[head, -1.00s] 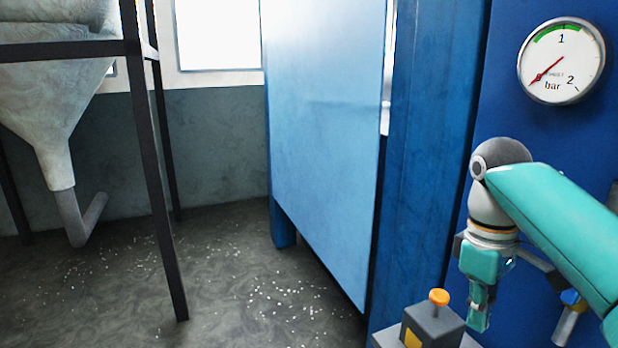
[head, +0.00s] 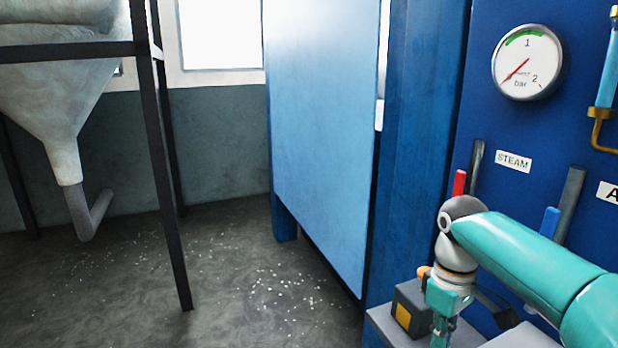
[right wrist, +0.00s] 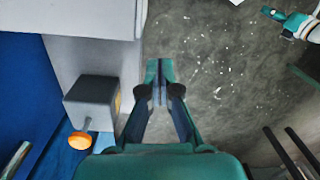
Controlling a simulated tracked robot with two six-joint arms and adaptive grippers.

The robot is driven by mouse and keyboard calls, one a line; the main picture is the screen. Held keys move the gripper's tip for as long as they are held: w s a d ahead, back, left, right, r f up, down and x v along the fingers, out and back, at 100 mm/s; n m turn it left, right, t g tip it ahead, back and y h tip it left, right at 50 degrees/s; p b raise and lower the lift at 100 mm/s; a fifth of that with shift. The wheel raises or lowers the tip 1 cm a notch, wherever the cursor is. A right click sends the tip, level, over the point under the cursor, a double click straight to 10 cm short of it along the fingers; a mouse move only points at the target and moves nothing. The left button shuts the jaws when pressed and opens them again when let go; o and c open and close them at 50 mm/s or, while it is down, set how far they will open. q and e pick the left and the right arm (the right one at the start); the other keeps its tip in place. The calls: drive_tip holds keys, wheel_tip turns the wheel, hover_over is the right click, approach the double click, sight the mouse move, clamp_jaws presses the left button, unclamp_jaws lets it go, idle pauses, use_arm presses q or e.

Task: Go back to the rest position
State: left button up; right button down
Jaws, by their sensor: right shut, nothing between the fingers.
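My right gripper (head: 439,338) hangs low at the lower right of the head view, in front of the grey button box (head: 411,308). In the right wrist view its fingers (right wrist: 159,76) are together with nothing between them, over the floor. The box (right wrist: 92,101) and its orange button (right wrist: 80,140) lie to the left there, apart from the fingertips. What looks like my left gripper (right wrist: 272,14) is small at the top right of the right wrist view; its fingers are too small to read. It is not in the head view.
A blue panel with a pressure gauge (head: 527,62), a STEAM label (head: 513,161), a red-handled lever (head: 459,184) and a blue-handled lever (head: 549,226) stands behind my right arm. A blue door (head: 325,130) is left of it. A hopper (head: 60,110) on dark legs stands far left. Floor between has white beads.

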drive_tip(key=s+a+f+m+y+p, duration=0.15)
drive_tip(key=a+f, duration=0.25)
drive_tip(key=f, duration=1)
drive_tip(key=s+a+f+m+y, duration=0.1)
drive_tip(key=s+a+f+y, duration=0.2)
drive_tip(key=f, duration=1)
drive_tip(key=s+a+f+m, duration=0.1)
drive_tip(key=s+f+m, duration=0.2)
drive_tip(key=s+f, duration=0.2)
drive_tip(key=s+a+f+m+t+p, duration=0.1)
drive_tip(key=s+f, duration=0.4)
drive_tip(key=s, duration=0.6)
drive_tip(key=shift+a+m, duration=0.65)
drive_tip(key=shift+m, duration=0.3)
drive_tip(key=shift+s+h, duration=0.1)
drive_tip(key=shift+h, duration=0.15)
